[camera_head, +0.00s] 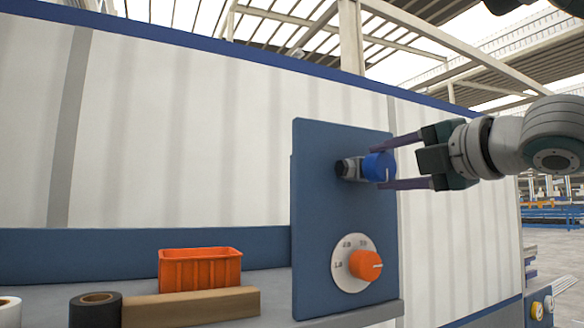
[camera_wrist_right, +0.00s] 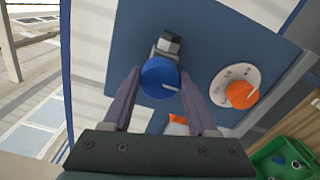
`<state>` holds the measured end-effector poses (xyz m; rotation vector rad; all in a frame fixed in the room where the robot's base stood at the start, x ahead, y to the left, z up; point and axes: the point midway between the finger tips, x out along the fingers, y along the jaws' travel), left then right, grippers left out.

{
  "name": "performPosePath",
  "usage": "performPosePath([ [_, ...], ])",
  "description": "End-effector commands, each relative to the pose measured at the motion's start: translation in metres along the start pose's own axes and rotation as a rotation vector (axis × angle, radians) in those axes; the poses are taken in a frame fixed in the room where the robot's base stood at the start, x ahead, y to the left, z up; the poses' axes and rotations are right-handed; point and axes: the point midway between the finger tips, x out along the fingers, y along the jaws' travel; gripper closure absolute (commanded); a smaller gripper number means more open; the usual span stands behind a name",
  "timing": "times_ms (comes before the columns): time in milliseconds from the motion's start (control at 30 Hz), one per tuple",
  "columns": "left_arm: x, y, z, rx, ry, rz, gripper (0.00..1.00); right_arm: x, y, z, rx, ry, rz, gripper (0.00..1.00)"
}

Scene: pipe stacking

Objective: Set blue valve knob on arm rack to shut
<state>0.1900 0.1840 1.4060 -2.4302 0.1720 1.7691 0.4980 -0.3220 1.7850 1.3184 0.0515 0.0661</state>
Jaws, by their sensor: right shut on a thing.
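The blue valve knob (camera_head: 379,167) sits on a dark fitting (camera_head: 350,168) on the upper part of the upright blue panel (camera_head: 320,215). My right gripper (camera_head: 384,163) comes in from the right with one purple finger above the knob and one below it. In the right wrist view the blue knob (camera_wrist_right: 160,76) lies between the two fingertips of the right gripper (camera_wrist_right: 160,84), and a white mark on it points to the right. The right gripper is shut on the knob. My left gripper is not in view.
An orange dial (camera_head: 366,265) on a white numbered plate is lower on the same panel. On the shelf at left are an orange bin (camera_head: 200,269), a wooden block (camera_head: 190,306) and a black tape roll (camera_head: 95,310). A green bin (camera_wrist_right: 285,155) shows in the wrist view.

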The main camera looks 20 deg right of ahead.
Motion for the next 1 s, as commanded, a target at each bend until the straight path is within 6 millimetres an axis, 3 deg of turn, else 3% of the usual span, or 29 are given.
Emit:
performPosePath([
  [333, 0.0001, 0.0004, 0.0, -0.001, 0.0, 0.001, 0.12, 0.0004, -0.0017, -0.001, 0.01, 0.002, -0.004, 0.97],
  [367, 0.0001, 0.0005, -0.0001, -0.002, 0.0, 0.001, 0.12, 0.0004, -0.0017, -0.001, 0.01, 0.003, -0.004, 0.41],
  [600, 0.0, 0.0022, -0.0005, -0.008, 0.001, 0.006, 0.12, 0.0002, -0.0008, -0.0006, 0.007, 0.001, -0.002, 0.14],
  [1000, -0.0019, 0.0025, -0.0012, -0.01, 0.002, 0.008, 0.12, 0.0004, 0.0004, 0.0004, 0.005, 0.001, 0.0, 0.12],
])
